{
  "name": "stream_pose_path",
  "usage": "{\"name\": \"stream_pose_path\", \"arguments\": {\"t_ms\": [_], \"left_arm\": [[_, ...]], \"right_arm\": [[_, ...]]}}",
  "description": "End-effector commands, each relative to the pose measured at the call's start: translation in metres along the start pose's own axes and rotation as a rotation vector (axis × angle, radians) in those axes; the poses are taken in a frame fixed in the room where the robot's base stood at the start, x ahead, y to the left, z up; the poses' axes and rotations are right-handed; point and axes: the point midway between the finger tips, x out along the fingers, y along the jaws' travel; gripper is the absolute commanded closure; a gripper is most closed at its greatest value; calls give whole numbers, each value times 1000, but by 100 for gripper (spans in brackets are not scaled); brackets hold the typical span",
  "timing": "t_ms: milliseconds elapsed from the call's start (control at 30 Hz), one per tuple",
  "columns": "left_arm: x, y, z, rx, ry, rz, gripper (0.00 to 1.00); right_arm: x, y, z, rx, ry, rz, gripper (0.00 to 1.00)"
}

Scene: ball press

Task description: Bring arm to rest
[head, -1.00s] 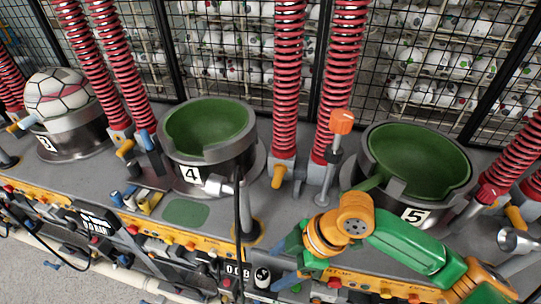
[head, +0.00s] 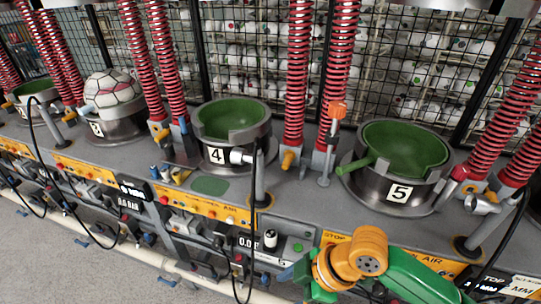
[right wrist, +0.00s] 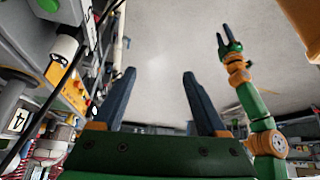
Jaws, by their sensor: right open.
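My right arm, green with orange joints, comes in at the lower right of the head view. The left gripper is not in the head view.
A grey bench holds green-lined press bowls: station 4 (head: 218,155) and station 5 (head: 392,193) are empty. A white ball (head: 112,92) sits in a bowl further left. Red springs, hoses and panel knobs crowd the bench. Open floor (head: 60,265) lies at lower left.

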Motion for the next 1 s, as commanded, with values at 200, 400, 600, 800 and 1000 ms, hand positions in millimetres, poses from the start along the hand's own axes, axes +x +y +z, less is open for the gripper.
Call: {"name": "stream_pose_path", "arguments": {"t_ms": [200,400,600,800,1000], "left_arm": [[0,0,-2,0,4,-1,55],[0,-1,-4,0,8,-1,55],[0,0,-3,0,6,-1,55],[0,0,-2,0,5,-1,55],[0,0,-2,0,4,0,55]], "right_arm": [[13,-6,-3,71,34,45,25],[24,-9,1,223,71,125,25],[30,-12,26,482,75,244,25],[27,-26,82,817,-6,384,25],[11,-67,159,1154,-192,537,25]]}}
